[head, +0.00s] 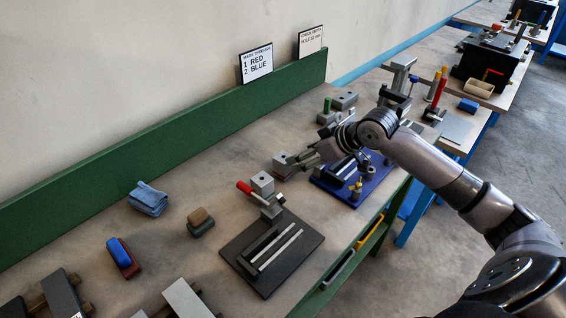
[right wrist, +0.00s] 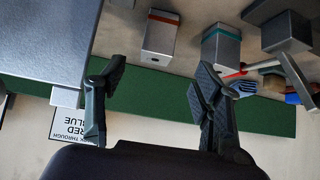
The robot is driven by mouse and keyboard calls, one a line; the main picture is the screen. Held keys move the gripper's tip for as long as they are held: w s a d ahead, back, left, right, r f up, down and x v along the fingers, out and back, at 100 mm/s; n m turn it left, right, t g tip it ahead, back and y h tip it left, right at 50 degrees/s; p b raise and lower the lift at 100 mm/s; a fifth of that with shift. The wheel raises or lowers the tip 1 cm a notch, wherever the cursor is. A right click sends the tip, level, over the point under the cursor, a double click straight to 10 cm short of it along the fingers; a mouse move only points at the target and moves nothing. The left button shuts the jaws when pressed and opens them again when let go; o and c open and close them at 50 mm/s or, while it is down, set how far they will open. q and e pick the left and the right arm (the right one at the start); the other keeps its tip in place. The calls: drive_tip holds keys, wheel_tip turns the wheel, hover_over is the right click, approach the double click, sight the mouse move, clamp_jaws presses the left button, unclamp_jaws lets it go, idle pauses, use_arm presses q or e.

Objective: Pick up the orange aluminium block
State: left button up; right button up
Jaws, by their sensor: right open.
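A grey aluminium block with an orange-red band (right wrist: 160,38) stands in the right wrist view, beyond the gap between my right gripper's fingers (right wrist: 158,92). The fingers are spread and empty, and the block looks apart from them. In the head view the right gripper (head: 303,160) is low over the bench, close to a grey block with a reddish mark (head: 281,164); the fingers partly cover that area. A similar block with a teal band (right wrist: 221,46) stands beside the orange-banded one in the wrist view. My left gripper is not in view.
A toggle clamp with a red handle (head: 244,187) and a dark fixture plate (head: 240,246) stand nearer. A blue fixture plate (head: 340,190) lies under my right forearm. A green back board (head: 170,143) runs behind. A blue cloth (head: 148,198) lies left.

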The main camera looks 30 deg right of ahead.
sight(285, 162)
drive_tip(key=x, duration=0.5)
drive_tip(key=shift+w+a+f+p, duration=0.1)
drive_tip(key=shift+w+f+p, duration=0.1)
drive_tip(key=shift+p, duration=0.1)
drive_tip(key=shift+w, duration=0.1)
drive_tip(key=shift+w+a+f, duration=0.15)
drive_tip(key=shift+w+f, duration=0.15)
drive_tip(key=p+x, duration=0.1)
drive_tip(key=x, duration=0.2)
drive_tip(key=shift+w+f, duration=0.2)
drive_tip(key=shift+f, duration=0.05)
drive_tip(key=shift+w+f, duration=0.2)
drive_tip(key=shift+f, duration=0.1)
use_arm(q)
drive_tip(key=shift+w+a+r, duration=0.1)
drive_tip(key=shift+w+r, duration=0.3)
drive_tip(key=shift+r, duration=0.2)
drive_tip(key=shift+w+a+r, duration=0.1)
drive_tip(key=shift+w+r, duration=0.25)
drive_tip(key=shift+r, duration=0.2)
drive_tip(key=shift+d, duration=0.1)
use_arm(e)
drive_tip(key=shift+r, duration=0.1)
clamp_jaws()
